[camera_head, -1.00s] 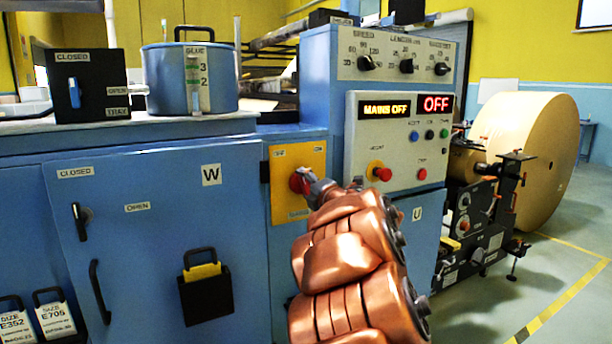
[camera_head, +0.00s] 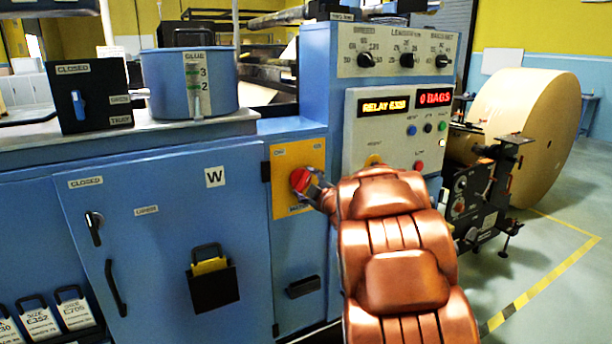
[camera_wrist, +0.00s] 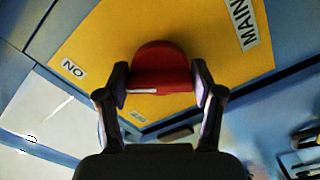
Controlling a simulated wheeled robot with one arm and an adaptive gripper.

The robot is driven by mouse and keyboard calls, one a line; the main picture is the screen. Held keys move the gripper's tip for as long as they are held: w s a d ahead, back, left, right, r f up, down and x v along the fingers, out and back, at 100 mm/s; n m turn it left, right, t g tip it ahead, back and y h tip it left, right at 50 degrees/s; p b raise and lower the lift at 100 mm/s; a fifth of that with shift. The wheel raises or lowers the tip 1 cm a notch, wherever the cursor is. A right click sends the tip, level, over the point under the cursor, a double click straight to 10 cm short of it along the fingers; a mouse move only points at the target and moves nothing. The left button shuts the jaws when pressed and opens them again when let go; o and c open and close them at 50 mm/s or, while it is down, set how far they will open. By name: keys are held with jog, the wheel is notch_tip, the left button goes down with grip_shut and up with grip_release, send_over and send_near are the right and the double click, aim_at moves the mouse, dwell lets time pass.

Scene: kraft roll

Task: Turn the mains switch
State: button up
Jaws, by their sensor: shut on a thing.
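The mains switch (camera_head: 300,180) is a red knob on a yellow plate (camera_head: 284,206) on the blue machine front. In the wrist view the red knob (camera_wrist: 160,68) sits between my two fingers, with a white pointer line on it and an "ON" label on the plate to the left. My gripper (camera_wrist: 160,88) is shut on the knob; in the head view my gripper (camera_head: 312,188) reaches it from the right, and my copper-coloured arm covers part of the panel. The display (camera_head: 385,106) reads "RELAY" with a number, and the red one (camera_head: 433,97) reads "0 BAGS".
A blue glue pot (camera_head: 190,84) and a black lever box (camera_head: 88,97) stand on the ledge at left. Below is a closed cabinet door marked W (camera_head: 165,240).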

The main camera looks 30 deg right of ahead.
jog(key=shift+f+m+p, duration=0.1)
jog(key=shift+m+p, duration=0.6)
jog(key=shift+m, duration=0.4)
jog(key=shift+f, duration=0.1)
jog(key=o, duration=1.1)
jog(key=shift+o, duration=0.2)
jog(key=shift+s, duration=0.1)
jog(key=s+a, duration=0.1)
jog(key=s, duration=1)
jog(key=shift+s, duration=0.4)
